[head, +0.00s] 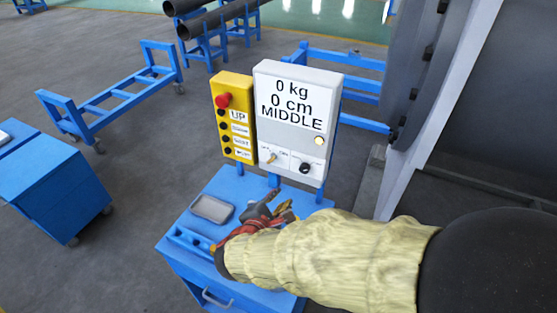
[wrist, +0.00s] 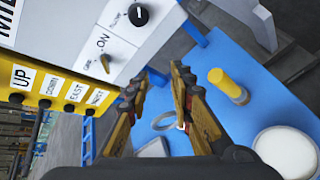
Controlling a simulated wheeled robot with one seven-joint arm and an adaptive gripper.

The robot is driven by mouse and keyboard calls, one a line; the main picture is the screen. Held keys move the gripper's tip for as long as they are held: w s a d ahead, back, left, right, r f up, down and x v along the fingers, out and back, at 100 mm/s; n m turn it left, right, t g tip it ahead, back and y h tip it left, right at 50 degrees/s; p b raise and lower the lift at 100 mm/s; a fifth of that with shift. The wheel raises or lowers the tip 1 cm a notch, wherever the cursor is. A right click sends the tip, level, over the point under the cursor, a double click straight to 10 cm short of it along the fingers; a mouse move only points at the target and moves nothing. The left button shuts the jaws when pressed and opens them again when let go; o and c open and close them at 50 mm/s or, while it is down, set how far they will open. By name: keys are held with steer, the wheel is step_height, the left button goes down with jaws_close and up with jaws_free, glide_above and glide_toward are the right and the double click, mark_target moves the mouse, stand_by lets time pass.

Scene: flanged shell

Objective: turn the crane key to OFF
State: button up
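The crane key (head: 272,158) is a small brass-coloured key on the lower left of the white display box (head: 296,105). It also shows in the wrist view (wrist: 104,63), between the panel's printed labels, of which ON is readable. I cannot tell for sure which label it points to. The display reads 0 kg, 0 cm, MIDDLE. My gripper (head: 283,213) is over the blue table, below and in front of the panel. In the wrist view my gripper (wrist: 162,76) has its two fingers apart with nothing between them, to the right of the key and clear of it.
A black knob (head: 305,168) sits right of the key. The yellow button box (head: 233,117) with a red button stands at left. On the blue table (head: 232,185) lie a grey tray (head: 211,208), a yellow cylinder (wrist: 229,86) and a round white object (wrist: 286,152).

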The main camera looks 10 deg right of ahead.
mark_target(269, 163)
steer(key=w+a+r+n+t+y, duration=0.2)
steer(key=w+a+r+n+t, duration=0.1)
steer(key=w+r, duration=0.2)
steer(key=shift+m, duration=0.3)
steer(key=b+x, duration=0.1)
steer(key=x, duration=0.6)
steer(key=shift+w+d+f, duration=0.1)
steer(key=shift+w+f, duration=0.1)
steer(key=shift+w, duration=0.05)
steer(key=shift+c, duration=0.5)
steer(key=c, duration=0.4)
jaws_close()
